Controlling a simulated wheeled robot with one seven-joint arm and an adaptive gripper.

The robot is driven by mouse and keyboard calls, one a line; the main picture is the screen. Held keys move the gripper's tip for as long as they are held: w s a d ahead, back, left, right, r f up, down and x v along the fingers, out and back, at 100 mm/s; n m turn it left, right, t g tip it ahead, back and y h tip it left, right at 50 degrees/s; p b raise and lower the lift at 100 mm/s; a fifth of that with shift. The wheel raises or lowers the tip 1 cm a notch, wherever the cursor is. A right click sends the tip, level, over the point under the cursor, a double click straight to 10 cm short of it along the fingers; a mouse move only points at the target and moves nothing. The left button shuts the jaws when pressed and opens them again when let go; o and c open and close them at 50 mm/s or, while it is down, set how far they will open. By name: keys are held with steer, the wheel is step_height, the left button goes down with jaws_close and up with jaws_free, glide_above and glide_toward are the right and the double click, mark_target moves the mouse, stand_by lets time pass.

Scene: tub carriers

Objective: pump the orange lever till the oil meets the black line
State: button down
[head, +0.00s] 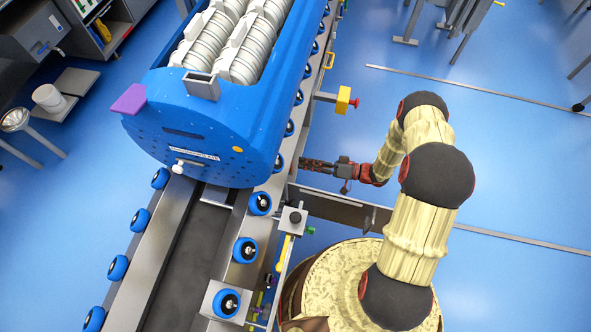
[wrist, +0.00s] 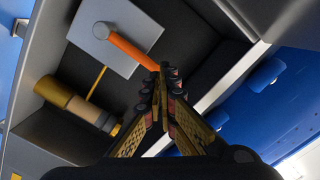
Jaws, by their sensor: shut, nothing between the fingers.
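The orange lever (wrist: 130,50) shows in the wrist view as a slanted bar. I cannot make out the lever there. I cannot make out the oil or the black line in either view.
A brass-coloured cylinder (wrist: 75,103) and a thin yellow rod (wrist: 97,82) lie left of my fingers. The blue tub carrier (head: 222,130) with white tubs stands on the roller conveyor (head: 178,240). A yellow block with a red button (head: 343,101) juts out above my arm.

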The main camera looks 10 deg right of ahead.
steer(key=p+v, duration=0.1)
steer(key=v, duration=0.7)
steer(key=shift+w, duration=0.15)
stand_by(0.8)
